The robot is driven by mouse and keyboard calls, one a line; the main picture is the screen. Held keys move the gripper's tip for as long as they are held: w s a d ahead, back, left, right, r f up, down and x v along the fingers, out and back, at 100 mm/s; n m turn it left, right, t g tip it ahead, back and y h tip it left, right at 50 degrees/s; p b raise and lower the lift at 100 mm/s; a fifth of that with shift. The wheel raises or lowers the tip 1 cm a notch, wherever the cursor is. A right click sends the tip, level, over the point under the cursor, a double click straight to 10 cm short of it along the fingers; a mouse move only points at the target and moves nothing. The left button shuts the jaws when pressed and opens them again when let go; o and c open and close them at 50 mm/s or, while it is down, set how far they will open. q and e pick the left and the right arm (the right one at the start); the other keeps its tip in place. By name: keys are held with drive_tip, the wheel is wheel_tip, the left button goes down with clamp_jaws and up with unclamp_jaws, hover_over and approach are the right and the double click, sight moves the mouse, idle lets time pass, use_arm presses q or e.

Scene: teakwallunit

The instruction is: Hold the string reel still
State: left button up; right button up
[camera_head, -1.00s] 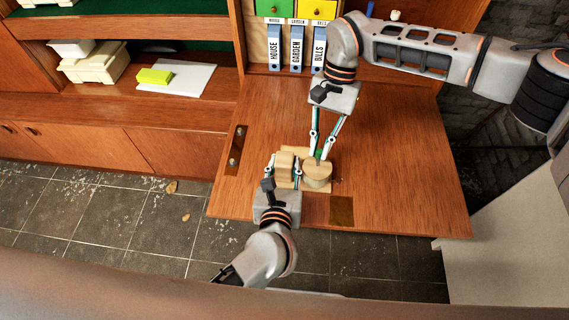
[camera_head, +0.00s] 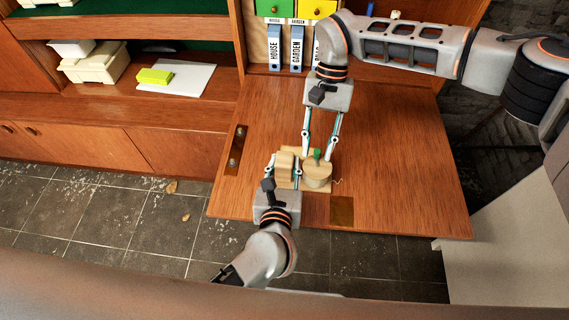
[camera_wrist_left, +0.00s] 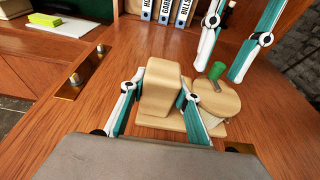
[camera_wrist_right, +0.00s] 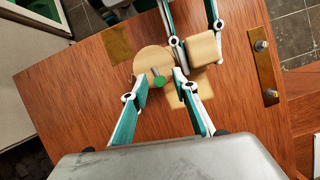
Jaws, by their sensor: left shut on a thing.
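The string reel is a pale wooden piece with a base board, an upright block (camera_wrist_left: 161,88) and a round drum (camera_head: 317,174). A green handle (camera_head: 317,154) stands upright on the drum; it also shows in the right wrist view (camera_wrist_right: 160,81). My left gripper (camera_head: 284,158) is shut on the block, one finger on each side. My right gripper (camera_wrist_right: 160,77) is open and empty, its fingers apart on either side of the green handle, above the drum. A thin pale string end (camera_head: 338,182) lies at the drum's right.
The reel stands on a brown wooden desk flap (camera_head: 400,170) with metal hinge plates. Binders (camera_head: 274,48) and green and yellow drawers stand at the back. A white sheet (camera_head: 190,80) with a yellow block lies on the left shelf. The flap's right side is clear.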

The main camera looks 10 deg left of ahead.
drive_tip(key=v, duration=0.6)
idle(0.3)
drive_tip(key=m+t, duration=0.4)
drive_tip(key=m, duration=1)
approach(317, 151)
drive_tip(key=shift+h, duration=0.3)
drive_tip(key=f, duration=0.9)
drive_tip(key=shift+s+a, duration=0.15)
drive_tip(key=shift+a, duration=0.05)
clamp_jaws()
